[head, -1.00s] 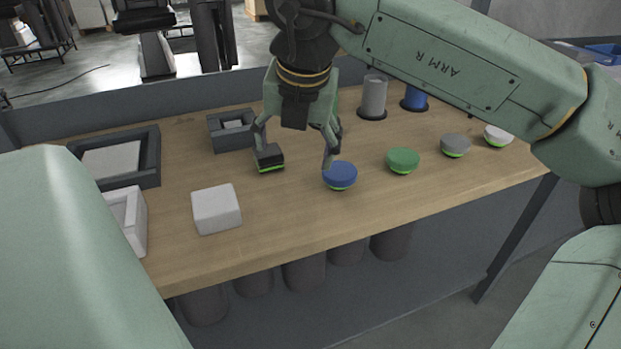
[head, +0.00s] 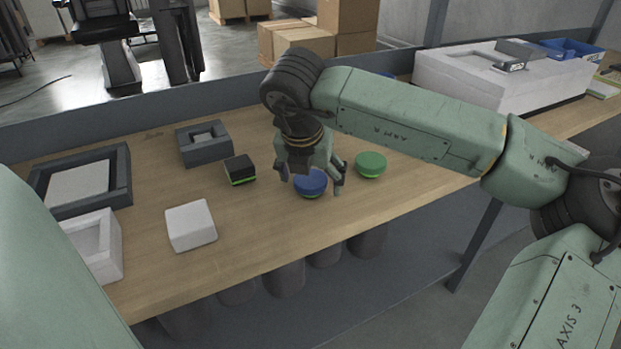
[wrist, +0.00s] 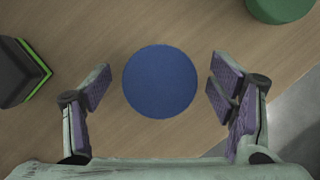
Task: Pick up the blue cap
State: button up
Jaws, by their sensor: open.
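The round blue cap (head: 310,184) lies on the wooden table in the head view, with a thin green edge at its base. My gripper (head: 313,182) is over it, fingers apart on its left and right. In the wrist view the blue cap (wrist: 160,81) shows whole as a disc between the two open fingers (wrist: 160,88), with a gap on each side. The gripper is open and holds nothing. In the head view my gripper hides the cap's upper back part.
A green cap (head: 370,164) sits close on the right. A black block (head: 240,169) with a green edge is on the left. A white block (head: 190,226), a white tray (head: 97,250) and dark grey trays (head: 124,172) stand further left. Bare table lies in front of the cap.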

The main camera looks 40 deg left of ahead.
jog(key=shift+f, duration=0.2)
jog(key=shift+c, duration=0.3)
jog(key=c, duration=1.2)
jog(key=shift+w, duration=0.1)
